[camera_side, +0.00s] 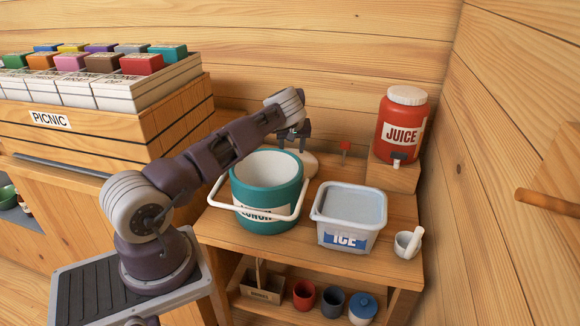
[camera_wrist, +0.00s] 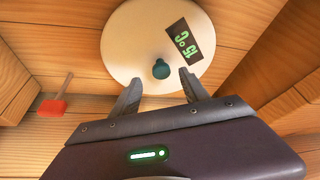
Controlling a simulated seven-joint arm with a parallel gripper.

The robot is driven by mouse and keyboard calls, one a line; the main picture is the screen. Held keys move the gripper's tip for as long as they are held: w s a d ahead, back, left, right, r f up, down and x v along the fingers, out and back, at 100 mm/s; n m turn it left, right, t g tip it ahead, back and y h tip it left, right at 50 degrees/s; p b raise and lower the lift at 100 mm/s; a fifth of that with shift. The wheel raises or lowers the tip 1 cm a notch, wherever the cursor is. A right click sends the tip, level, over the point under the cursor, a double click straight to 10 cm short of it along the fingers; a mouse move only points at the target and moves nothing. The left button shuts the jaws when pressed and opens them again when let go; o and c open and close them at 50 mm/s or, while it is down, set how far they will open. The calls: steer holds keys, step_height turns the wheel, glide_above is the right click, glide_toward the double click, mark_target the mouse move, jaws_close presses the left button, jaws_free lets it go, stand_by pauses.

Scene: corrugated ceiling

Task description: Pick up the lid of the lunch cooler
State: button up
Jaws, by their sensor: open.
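The lid (camera_wrist: 130,45) is a round cream disc with a small teal knob (camera_wrist: 161,69) and a dark label with green characters reading 15°C. It lies on the wooden table, and in the side view its pale edge (camera_side: 311,164) shows behind the cooler. The lunch cooler (camera_side: 268,190) is a teal tub with a white inside and a white handle lowered across its front; it stands open. My gripper (camera_wrist: 160,79) is open and empty above the lid. In the wrist view the knob appears between its fingertips. In the side view my gripper (camera_side: 293,137) is behind the cooler.
A tub labelled ICE (camera_side: 349,237) stands right of the cooler. A red juice jug (camera_side: 402,120) sits on a wooden block behind. A small red-headed tool (camera_wrist: 52,107) lies left in the wrist view. A picnic crate (camera_side: 110,135) stands at the left.

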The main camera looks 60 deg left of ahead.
steer(key=x, duration=0.3)
steer(key=shift+s+a+f, duration=0.1)
steer(key=shift+a, duration=0.05)
jaws_close()
stand_by(1.2)
